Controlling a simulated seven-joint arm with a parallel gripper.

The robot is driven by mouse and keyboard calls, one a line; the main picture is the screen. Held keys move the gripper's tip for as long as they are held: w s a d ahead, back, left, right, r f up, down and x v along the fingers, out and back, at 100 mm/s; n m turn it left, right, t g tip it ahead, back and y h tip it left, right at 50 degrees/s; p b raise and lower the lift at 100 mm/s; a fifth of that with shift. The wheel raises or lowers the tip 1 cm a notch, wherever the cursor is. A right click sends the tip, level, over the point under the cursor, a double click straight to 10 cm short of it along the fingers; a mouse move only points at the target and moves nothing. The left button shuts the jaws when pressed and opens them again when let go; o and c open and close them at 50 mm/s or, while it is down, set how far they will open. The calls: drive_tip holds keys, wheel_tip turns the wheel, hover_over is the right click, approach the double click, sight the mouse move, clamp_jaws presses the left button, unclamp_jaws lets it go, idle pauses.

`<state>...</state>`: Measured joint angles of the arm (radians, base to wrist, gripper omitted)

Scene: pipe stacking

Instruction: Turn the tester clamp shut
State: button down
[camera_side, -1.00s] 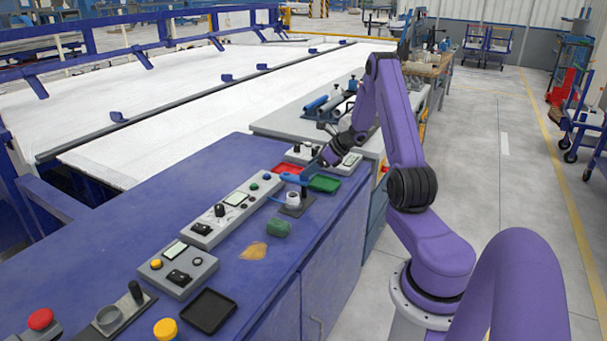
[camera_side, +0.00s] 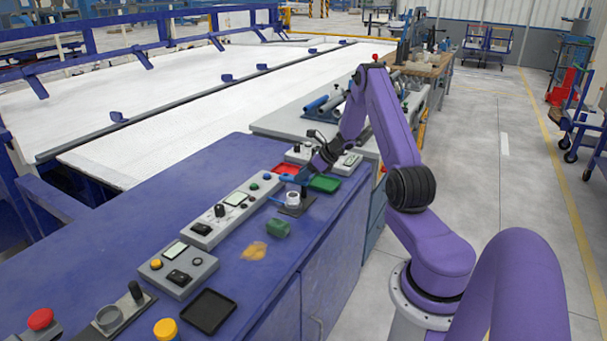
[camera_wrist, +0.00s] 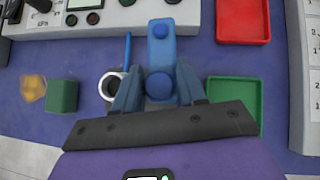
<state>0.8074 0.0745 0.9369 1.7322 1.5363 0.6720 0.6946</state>
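The tester clamp shows in the wrist view as a blue bar (camera_wrist: 160,50) with a round blue knob (camera_wrist: 158,84) at its near end. In the side view its blue part (camera_side: 289,177) is small and partly behind my gripper (camera_side: 307,175). In the wrist view my gripper (camera_wrist: 158,88) has one blue finger on each side of the knob. I cannot tell whether the fingers touch it. Beside the left finger stands a white ring-shaped holder (camera_wrist: 109,86), also seen in the side view on a dark base (camera_side: 293,199), with a thin blue rod (camera_wrist: 127,50) near it.
A red tray (camera_wrist: 243,22) and a green tray (camera_wrist: 236,96) lie to the right in the wrist view. A green block (camera_wrist: 63,96) lies left of the holder. A grey control panel (camera_side: 235,209) runs along the bench. The blue bench top (camera_side: 110,220) has free room at left.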

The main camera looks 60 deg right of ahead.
drive_tip(key=shift+a+n+y, duration=0.15)
drive_tip(key=shift+n+y, duration=0.15)
drive_tip(key=shift+n, duration=0.1)
drive_tip(key=n+g+y, duration=0.1)
drive_tip(key=n+y, duration=0.1)
drive_tip(key=n, duration=0.1)
drive_tip(key=n+g+y, duration=0.1)
drive_tip(key=n+y, duration=0.1)
drive_tip(key=n, duration=0.1)
drive_tip(key=shift+a+f+g, duration=0.1)
drive_tip(key=shift+f+g, duration=0.05)
drive_tip(key=shift+g, duration=0.25)
drive_tip(key=n+g+y, duration=0.1)
drive_tip(key=n, duration=0.2)
drive_tip(key=n+g+y, duration=0.1)
drive_tip(key=n+g, duration=0.1)
drive_tip(key=shift+s+n+g, duration=0.1)
drive_tip(key=shift+n+g, duration=0.2)
drive_tip(key=shift+n, duration=0.1)
drive_tip(key=shift+s+n+g, duration=0.1)
drive_tip(key=shift+n+g, duration=0.3)
drive_tip(key=shift+n, duration=0.1)
drive_tip(key=c, duration=0.8)
unclamp_jaws()
